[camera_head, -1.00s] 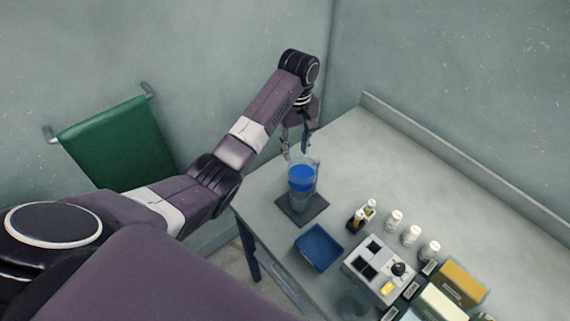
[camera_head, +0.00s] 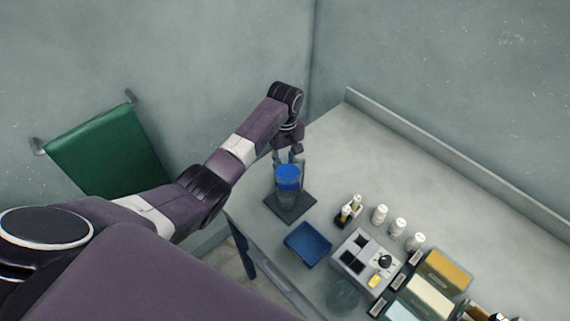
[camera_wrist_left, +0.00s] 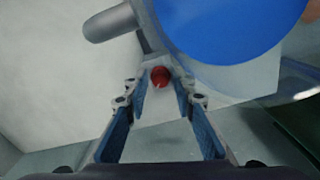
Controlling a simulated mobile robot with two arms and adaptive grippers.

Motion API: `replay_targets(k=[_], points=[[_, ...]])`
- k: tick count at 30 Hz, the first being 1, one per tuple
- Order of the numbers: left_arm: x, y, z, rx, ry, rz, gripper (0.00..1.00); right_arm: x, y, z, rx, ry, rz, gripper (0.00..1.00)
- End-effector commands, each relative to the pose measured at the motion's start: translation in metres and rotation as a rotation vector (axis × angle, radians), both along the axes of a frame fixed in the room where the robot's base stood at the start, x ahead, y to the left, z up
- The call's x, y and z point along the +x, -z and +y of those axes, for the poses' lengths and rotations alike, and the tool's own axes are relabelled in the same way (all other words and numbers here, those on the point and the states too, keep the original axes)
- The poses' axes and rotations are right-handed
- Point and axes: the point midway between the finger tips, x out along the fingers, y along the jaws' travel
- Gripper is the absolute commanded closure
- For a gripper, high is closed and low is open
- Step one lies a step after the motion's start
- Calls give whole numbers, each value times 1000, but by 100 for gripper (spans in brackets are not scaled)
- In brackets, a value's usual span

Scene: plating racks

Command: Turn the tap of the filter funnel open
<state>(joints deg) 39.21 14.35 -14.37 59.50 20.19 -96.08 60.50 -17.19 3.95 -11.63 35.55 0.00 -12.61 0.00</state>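The filter funnel (camera_head: 288,183) stands upright on a dark square mat (camera_head: 291,212) near the table's left end, with blue contents inside. In the left wrist view its blue round face (camera_wrist_left: 230,25) fills the upper right. The red tap (camera_wrist_left: 160,76) shows below it, beside a pale block. My right gripper is not in view.
A blue tray (camera_head: 307,245) sits just in front of the mat. A grey holder (camera_head: 362,262), small bottles, white jars (camera_head: 398,228) and boxes (camera_head: 443,270) stand to the right. A green towel (camera_head: 105,150) hangs on the left wall. The table's back is clear.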

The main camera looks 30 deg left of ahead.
Motion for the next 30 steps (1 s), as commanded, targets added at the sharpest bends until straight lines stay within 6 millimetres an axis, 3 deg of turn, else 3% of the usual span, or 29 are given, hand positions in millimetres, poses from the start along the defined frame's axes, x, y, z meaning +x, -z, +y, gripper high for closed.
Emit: replay_targets(k=[6,20,30], points=[[0,0,0,0,0,0,100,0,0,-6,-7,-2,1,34],[1,-1,0,0,82,-1,100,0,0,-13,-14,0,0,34],[1,-1,0,1,355,-2,100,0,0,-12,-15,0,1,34]])
